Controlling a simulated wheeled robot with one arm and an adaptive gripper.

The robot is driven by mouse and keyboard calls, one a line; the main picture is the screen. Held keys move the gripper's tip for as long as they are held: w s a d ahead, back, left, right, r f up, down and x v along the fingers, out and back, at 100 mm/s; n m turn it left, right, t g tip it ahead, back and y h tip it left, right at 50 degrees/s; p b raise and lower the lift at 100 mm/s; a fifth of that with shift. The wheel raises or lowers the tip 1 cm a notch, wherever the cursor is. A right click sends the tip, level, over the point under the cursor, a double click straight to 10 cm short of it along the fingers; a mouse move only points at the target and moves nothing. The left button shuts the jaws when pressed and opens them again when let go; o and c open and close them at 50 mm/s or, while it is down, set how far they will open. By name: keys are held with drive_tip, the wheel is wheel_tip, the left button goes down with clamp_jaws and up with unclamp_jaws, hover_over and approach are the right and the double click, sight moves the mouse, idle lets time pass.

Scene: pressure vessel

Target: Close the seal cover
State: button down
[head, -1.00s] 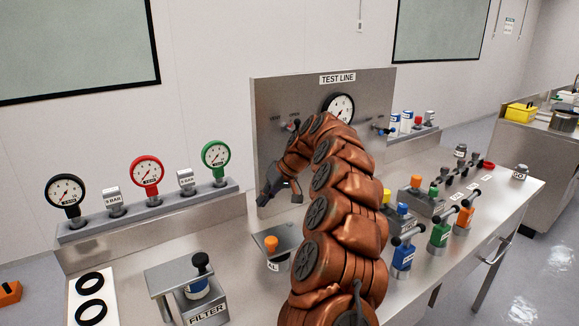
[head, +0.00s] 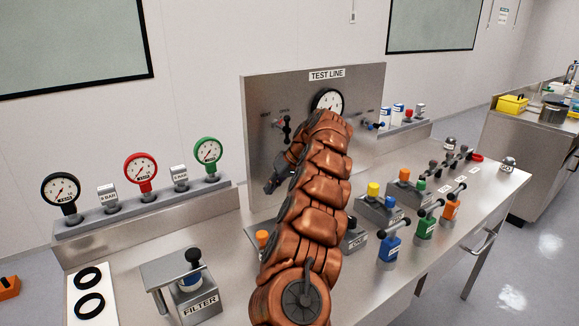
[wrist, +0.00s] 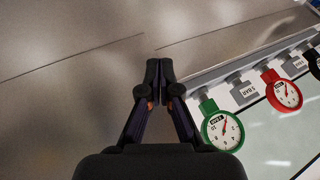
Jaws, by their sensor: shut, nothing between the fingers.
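The seal station is mostly hidden behind my arm in the head view. Only its orange knob (head: 262,238) and a little of the grey part around it show at the arm's left edge. I cannot tell from this view how its cover stands. My gripper (head: 270,188) is in front of the test line panel, behind and above the orange knob, and touches nothing I can see. In the wrist view my gripper (wrist: 159,70) has its fingertips together, with nothing between them. The seal cover does not show in the wrist view.
The FILTER station (head: 201,306) with a black knob stands left of my arm. Three gauges, black (head: 62,190), red (head: 140,170) and green (head: 207,152), stand on the back ledge. The TEST LINE panel (head: 260,105) rises behind. Several coloured valves stand to the right.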

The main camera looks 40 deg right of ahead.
drive_tip(key=v, duration=1)
drive_tip(key=shift+d, duration=0.25)
